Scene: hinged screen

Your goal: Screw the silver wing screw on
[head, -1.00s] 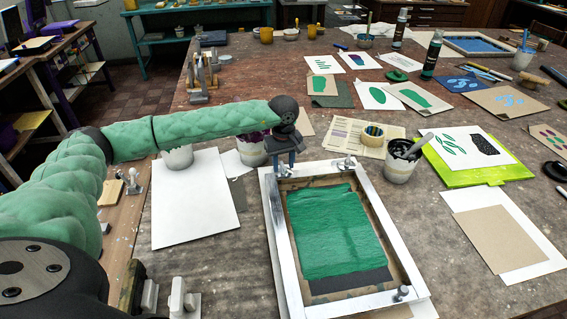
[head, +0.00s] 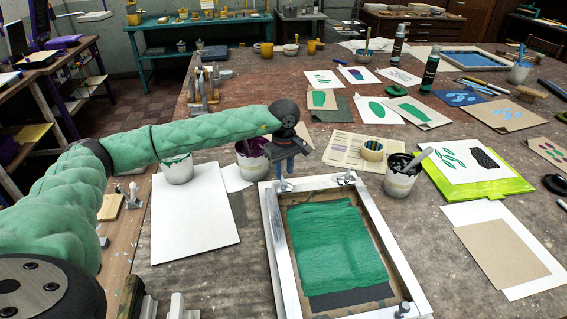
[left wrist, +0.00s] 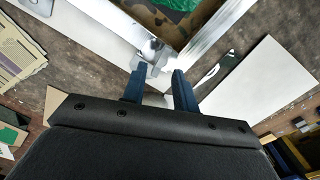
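A white-framed hinged screen (head: 273,245) with green mesh lies on the table. A silver wing screw (left wrist: 150,52) shows at the frame's corner in the left wrist view. In the head view, the hinge clamp (head: 283,187) at the far left corner is partly hidden under my left gripper (head: 283,172). In the left wrist view my left gripper (left wrist: 161,76) has its two blue fingers apart. The wing screw is at the tip of the left-hand finger; I cannot tell if they touch. Nothing is clearly held. My right gripper is not in view.
A second hinge clamp (head: 346,178) stands at the far right corner, and a silver knob (head: 404,308) at the near right. A white cup (head: 177,170), a purple-stained cup (head: 251,160) and a grey cup (head: 400,180) stand nearby. White paper (head: 195,225) lies left of the screen.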

